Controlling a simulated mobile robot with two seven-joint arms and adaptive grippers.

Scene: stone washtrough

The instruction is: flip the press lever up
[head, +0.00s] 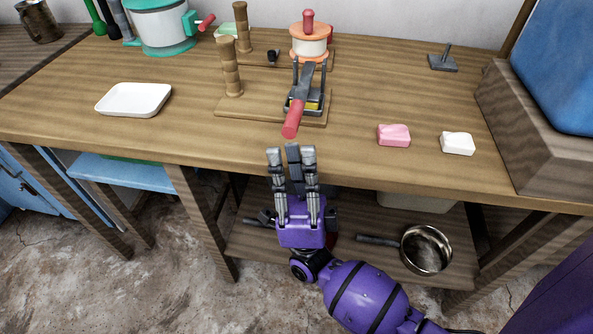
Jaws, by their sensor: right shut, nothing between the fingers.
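The press lever (292,119) has a red grip and a dark metal arm. It is tilted down toward the front, its grip end over the front edge of the press's wooden board (258,108). The press frame (321,76) is dark metal, with a yellow piece in its base. My right gripper (292,151) is purple with grey fingers. It is shut and empty, just below the lever's grip in the picture, at the table's front edge. I see no contact with the lever. My left gripper is not in view.
A white tray (134,100) lies to the left. A pink block (393,135) and a white block (457,143) lie to the right. A pan (426,249) rests on the lower shelf.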

